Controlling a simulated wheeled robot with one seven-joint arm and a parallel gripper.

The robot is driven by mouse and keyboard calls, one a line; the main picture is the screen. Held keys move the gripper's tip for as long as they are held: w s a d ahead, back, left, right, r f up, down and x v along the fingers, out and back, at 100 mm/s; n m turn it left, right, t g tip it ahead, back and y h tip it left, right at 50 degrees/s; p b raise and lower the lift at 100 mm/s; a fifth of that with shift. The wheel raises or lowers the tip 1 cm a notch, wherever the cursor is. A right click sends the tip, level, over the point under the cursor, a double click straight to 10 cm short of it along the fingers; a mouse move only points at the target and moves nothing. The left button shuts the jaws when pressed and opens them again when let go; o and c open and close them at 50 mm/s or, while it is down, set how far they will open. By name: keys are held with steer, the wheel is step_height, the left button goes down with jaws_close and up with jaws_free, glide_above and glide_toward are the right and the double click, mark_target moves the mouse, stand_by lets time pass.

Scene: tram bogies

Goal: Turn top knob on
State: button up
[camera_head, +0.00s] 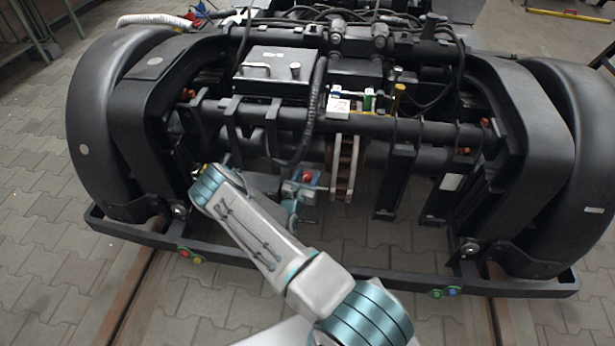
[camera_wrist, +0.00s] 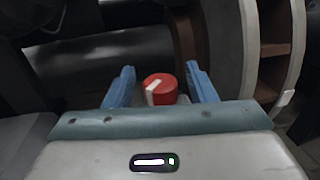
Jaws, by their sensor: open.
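A red round knob (camera_wrist: 160,89) with a white stripe across its face and side shows in the wrist view. My gripper (camera_wrist: 158,72) is open, with one blue finger to the left of the knob and one to the right. I see gaps between the knob and both fingers. In the head view the red knob (camera_head: 307,177) is small, below the cross tubes of the bogie, with my gripper (camera_head: 298,187) at it. The knob's base is hidden behind the gripper body in the wrist view.
The black tram bogie (camera_head: 330,259) fills the middle, its front bar carrying coloured buttons at left (camera_head: 190,254) and right (camera_head: 443,292). A curved slotted bracket (camera_head: 344,168) stands close right of my gripper. A dark hose (camera_head: 312,110) hangs above. Paved floor (camera_head: 45,270) is free at left.

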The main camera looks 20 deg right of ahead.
steer(key=c, duration=1)
steer(key=shift+o, duration=0.2)
steer(key=shift+n+y+p, duration=0.3)
steer(key=shift+p, duration=0.1)
steer(key=shift+r+n+t+y+p, duration=0.2)
steer(key=shift+n+t+y+p, duration=0.35)
steer(key=shift+t+p, duration=0.2)
steer(key=n+t+y+p, duration=0.2)
steer(key=y+p, duration=0.1)
steer(key=shift+s, duration=0.1)
steer(key=n+t+y+p, duration=0.1)
steer(key=n+y+p, duration=0.1)
steer(key=y, duration=0.1)
steer(key=shift+f+n+y, duration=0.1)
steer(key=shift+n+y, duration=0.15)
steer(key=shift+y, duration=0.1)
steer(key=shift+f+n+t+y+p, duration=0.1)
steer(key=shift+n+t+y+p, duration=0.25)
steer(key=shift+n+y+p, duration=1.35)
steer(key=shift+y+b, duration=0.7)
